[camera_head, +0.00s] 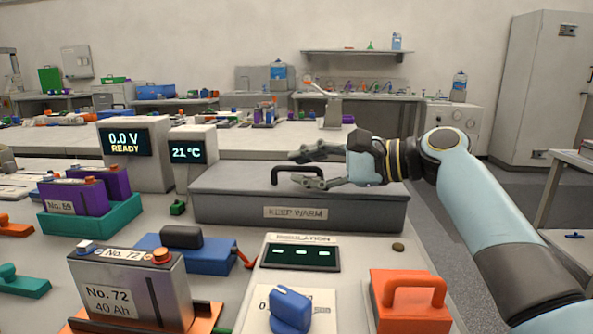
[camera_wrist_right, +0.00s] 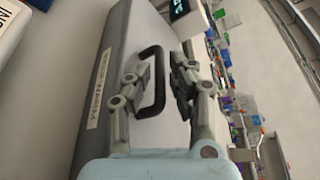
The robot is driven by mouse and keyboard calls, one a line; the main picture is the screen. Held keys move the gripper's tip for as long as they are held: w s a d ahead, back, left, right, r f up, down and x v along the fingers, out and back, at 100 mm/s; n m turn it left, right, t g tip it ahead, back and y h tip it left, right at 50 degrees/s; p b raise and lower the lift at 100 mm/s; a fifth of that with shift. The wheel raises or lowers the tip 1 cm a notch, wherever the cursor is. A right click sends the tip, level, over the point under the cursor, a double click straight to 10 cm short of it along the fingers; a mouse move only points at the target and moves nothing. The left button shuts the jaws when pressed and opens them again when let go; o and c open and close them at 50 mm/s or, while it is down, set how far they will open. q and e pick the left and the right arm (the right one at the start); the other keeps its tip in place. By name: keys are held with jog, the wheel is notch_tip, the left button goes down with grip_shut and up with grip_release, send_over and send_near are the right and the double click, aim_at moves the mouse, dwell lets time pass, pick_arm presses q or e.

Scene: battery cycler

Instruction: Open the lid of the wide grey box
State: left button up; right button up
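The wide grey box (camera_head: 232,208) stands in the middle of the table with its lid shut. Its front carries a KEEP WARM label (camera_head: 296,212), and a black arched handle (camera_head: 281,170) sits on the lid. My right gripper (camera_head: 308,168) is open above the lid, just right of the handle, with its fingers pointing left. In the right wrist view the handle (camera_wrist_right: 159,82) lies between the open fingers of the gripper (camera_wrist_right: 157,75), nearer the left one; I cannot tell whether they touch. My left gripper is not in view.
A 0.0 V READY display (camera_head: 124,142) and a 21 °C display (camera_head: 188,150) stand left behind the box. In front are a No. 72 battery (camera_head: 120,285), a blue device (camera_head: 205,255), an insulation panel (camera_head: 301,256) and an orange handled block (camera_head: 410,310).

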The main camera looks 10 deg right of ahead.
jog(key=shift+x, duration=0.9)
grip_shut()
